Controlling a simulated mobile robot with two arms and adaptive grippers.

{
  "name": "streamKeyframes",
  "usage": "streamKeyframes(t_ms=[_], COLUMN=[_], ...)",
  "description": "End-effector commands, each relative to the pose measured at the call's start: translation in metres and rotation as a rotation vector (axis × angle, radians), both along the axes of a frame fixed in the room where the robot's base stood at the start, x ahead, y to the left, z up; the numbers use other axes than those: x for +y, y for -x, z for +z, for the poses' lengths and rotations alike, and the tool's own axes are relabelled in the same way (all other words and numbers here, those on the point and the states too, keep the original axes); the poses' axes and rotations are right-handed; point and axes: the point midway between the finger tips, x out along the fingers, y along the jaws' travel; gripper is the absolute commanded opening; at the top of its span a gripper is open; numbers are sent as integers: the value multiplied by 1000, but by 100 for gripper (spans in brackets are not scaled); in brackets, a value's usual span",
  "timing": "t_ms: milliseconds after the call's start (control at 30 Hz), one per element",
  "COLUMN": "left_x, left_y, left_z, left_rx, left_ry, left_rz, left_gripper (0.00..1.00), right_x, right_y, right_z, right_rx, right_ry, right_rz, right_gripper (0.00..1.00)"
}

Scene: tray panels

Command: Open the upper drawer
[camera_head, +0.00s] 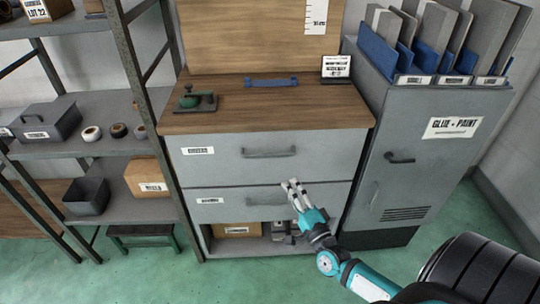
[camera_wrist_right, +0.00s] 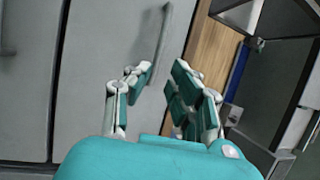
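The grey cabinet has two drawers under a wooden top. The upper drawer (camera_head: 222,158) is shut, with its grey bar handle (camera_head: 268,153) in plain view. The lower drawer (camera_head: 240,203) is shut too; my right gripper (camera_head: 293,184) covers part of it in the head view. This gripper is in front of the cabinet, below and right of the upper handle. In the right wrist view the gripper (camera_wrist_right: 160,82) is open and empty, and the upper handle (camera_wrist_right: 164,35) shows ahead, between and beyond its fingers. Contact cannot be told. My left gripper is out of view.
A green tool (camera_head: 193,101) and a blue handle (camera_head: 271,82) are on the wooden top (camera_head: 230,117). A grey glue and paint cabinet (camera_head: 415,155) stands close on the right. Shelving (camera_head: 120,205) stands on the left. An open bay with a box (camera_head: 237,229) lies below the drawers.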

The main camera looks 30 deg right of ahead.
Motion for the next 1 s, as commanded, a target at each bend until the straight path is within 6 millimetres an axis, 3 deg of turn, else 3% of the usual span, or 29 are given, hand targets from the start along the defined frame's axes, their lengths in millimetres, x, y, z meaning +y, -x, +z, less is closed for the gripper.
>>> streamKeyframes(t_ms=[100,500,700,1000], left_x=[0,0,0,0], left_y=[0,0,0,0], left_z=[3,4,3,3], left_rx=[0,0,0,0], left_ry=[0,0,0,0], left_rz=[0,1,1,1], left_gripper=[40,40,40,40], right_x=[-4,-13,-16,-17], right_y=[-28,-109,-131,-136], right_z=[7,20,22,23], right_rx=[-4,-1,3,4], right_ry=[1,3,4,4], right_rz=[-1,0,0,1], right_gripper=[21,21,21,21])
